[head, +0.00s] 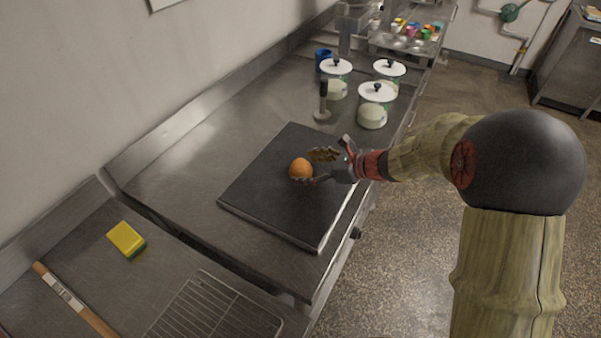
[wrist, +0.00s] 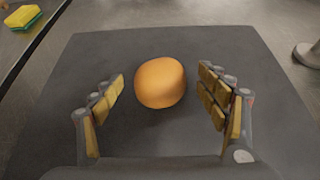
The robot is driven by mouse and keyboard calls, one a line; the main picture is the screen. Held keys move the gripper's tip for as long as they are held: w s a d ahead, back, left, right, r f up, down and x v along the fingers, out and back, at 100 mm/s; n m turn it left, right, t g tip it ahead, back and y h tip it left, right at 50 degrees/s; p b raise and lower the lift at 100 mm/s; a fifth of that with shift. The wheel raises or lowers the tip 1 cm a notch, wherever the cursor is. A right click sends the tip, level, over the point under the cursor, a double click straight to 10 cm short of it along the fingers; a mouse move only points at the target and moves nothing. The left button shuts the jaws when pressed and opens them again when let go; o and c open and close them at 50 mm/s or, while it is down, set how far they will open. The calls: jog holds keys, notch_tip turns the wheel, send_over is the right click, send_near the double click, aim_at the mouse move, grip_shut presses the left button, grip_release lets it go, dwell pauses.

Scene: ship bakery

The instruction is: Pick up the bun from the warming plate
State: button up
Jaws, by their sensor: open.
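An orange-brown round bun (head: 300,168) sits on the dark square warming plate (head: 262,205) on the steel counter. My gripper (head: 315,167) reaches in from the right, low over the plate, with its fingers beside the bun. In the wrist view the bun (wrist: 160,83) lies ahead of and between the two open fingers of my gripper (wrist: 161,88), with a gap on each side. Nothing is held. The bare surface of the warming plate (wrist: 75,70) shows around the bun.
Several white-lidded pots (head: 372,115) stand behind the plate, near a grey-based upright tool (head: 322,108) and a blue cup (head: 322,58). The counter left of the plate is clear.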

jog(key=shift+w+a+f, duration=0.15)
jog(key=shift+w+a, duration=0.1)
jog(key=shift+a, duration=0.05)
jog(key=shift+c, duration=1)
jog(key=c, duration=1)
